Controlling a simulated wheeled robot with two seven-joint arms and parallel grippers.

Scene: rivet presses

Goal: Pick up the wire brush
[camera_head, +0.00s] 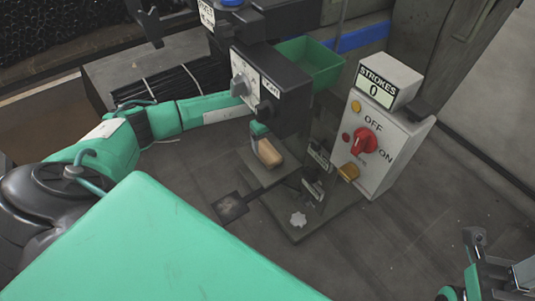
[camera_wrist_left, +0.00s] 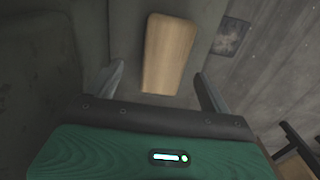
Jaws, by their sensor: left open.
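The wire brush (camera_head: 268,153) shows as a pale wooden block on the press's bed in the head view; no bristles show. In the left wrist view, the brush (camera_wrist_left: 168,50) lies lengthwise ahead of my left gripper (camera_wrist_left: 160,72). The gripper's two dark fingers are open, one to each side of the brush's near end, with gaps to it. In the head view, my left gripper (camera_head: 259,130) is partly hidden by the press's head, just behind the brush. My right gripper (camera_head: 490,278) is at the lower right corner, cut off by the frame.
The press head (camera_head: 270,90) hangs close over my left wrist. A control box (camera_head: 385,150) with a red knob and a strokes counter stands right of the bed. A green bin (camera_head: 312,62) is behind. A dark square patch (camera_head: 230,207) lies on the table, which is clear in front.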

